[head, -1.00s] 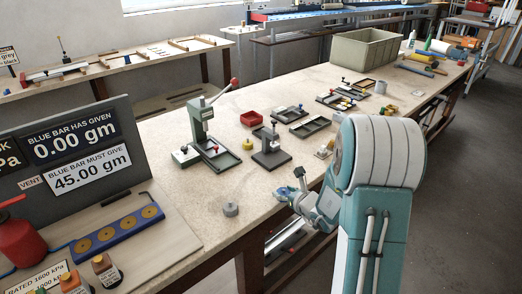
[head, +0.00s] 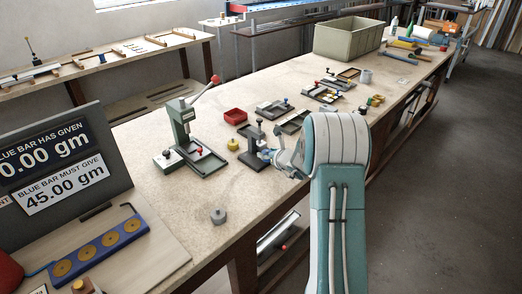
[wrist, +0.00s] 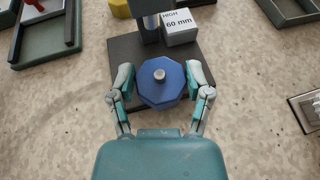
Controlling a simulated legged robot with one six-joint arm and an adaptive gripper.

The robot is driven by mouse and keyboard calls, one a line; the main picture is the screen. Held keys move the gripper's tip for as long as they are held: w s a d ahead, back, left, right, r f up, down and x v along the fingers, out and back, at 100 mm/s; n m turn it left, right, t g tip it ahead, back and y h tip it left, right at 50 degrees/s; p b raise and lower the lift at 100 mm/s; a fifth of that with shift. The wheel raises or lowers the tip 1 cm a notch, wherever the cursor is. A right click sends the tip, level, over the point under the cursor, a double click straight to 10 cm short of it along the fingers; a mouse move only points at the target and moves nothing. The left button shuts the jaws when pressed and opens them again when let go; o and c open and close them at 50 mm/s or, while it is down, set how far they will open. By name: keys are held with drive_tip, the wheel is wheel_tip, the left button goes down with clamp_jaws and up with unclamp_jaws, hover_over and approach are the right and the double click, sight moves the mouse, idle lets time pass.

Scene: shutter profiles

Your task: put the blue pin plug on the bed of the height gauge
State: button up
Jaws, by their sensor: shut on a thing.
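The blue pin plug (wrist: 160,82) is an eight-sided blue piece with a silver pin in its middle. My gripper (wrist: 160,80) is shut on it, one finger on each side. The height gauge is a dark stand; its flat bed (wrist: 122,52) lies under the plug in the wrist view. Its column and a block marked "HIGH 60 mm" (wrist: 181,27) stand just beyond the plug. I cannot tell whether the plug touches the bed. In the head view the height gauge (head: 254,147) is left of my gripper (head: 274,157), and my arm hides part of the bench there.
A green press (head: 183,128) and a yellow piece (head: 233,144) stand to the left of the gauge. A red bin (head: 235,116) and dark trays (head: 291,122) lie behind it. A grey nut-like piece (head: 218,216) sits at the front. Bench between is clear.

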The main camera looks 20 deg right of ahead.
sight(264, 151)
drive_tip(key=shift+w+a, duration=0.1)
drive_tip(key=shift+w, duration=0.4)
drive_tip(key=w, duration=0.1)
drive_tip(key=w+a, duration=0.1)
drive_tip(key=w, duration=0.1)
drive_tip(key=shift+w+a, duration=0.1)
drive_tip(key=shift+w, duration=0.2)
drive_tip(key=shift+f, duration=0.7)
drive_tip(key=shift+s+d, duration=0.1)
drive_tip(key=shift+d, duration=0.15)
drive_tip(key=o, duration=1.2)
drive_tip(key=shift+c, duration=0.2)
drive_tip(key=shift+o, duration=0.6)
drive_tip(key=shift+s, duration=0.1)
